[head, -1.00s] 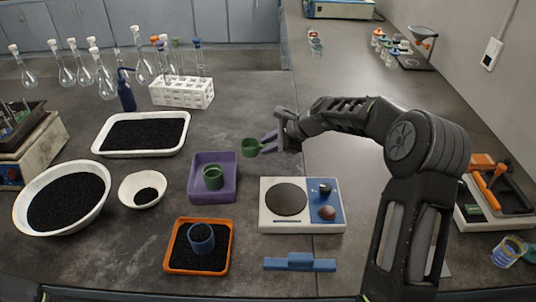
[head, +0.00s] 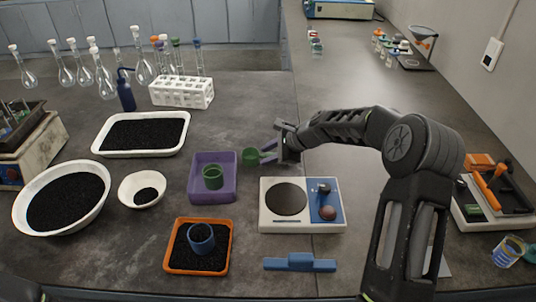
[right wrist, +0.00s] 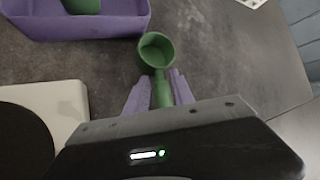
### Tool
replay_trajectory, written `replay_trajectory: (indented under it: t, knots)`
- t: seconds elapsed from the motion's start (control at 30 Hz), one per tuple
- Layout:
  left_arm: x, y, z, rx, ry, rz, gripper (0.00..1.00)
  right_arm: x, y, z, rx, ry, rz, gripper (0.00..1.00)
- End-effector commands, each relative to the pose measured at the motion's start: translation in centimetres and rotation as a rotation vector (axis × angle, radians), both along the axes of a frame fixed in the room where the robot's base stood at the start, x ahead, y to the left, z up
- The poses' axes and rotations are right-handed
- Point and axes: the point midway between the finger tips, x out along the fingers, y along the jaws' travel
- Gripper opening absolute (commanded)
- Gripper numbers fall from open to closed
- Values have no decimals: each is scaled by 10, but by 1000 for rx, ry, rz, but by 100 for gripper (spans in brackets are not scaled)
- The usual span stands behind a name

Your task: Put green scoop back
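The green scoop (head: 250,157) is a small round cup with a short handle. It is just right of the purple tray (head: 228,191), outside it. My right gripper (head: 268,152) has its purple fingers on either side of the scoop's handle, and the cup sticks out past the fingertips. In the right wrist view the scoop (right wrist: 156,50) points away from the gripper (right wrist: 160,88), with its open top showing. I cannot tell whether it touches the table. A green cup (head: 212,177) stands in the purple tray.
A balance (head: 267,217) stands in front of my right gripper. An orange tray (head: 169,262) with black grains and a blue cup (head: 201,237) is at the front. White bowls and a white tray (head: 102,151) lie left. Behind the scoop the table is clear up to the tube rack (head: 182,94).

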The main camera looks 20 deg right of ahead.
Motion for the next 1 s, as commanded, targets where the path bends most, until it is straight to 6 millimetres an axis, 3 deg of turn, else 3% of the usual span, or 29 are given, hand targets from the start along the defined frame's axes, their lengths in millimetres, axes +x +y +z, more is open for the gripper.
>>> replay_trajectory:
  t: [0.37, 0.8, 1.0]
  knots:
    - [0, 0, 0, 0, 0, 0, 36, -5, -4, 9, -1, -1, -2, 29]
    - [0, 0, -5, 0, 0, 0, 36, -55, -35, 69, -2, -3, -3, 29]
    - [0, 0, -6, 0, 0, 0, 36, -69, -43, 85, 0, 0, 0, 29]
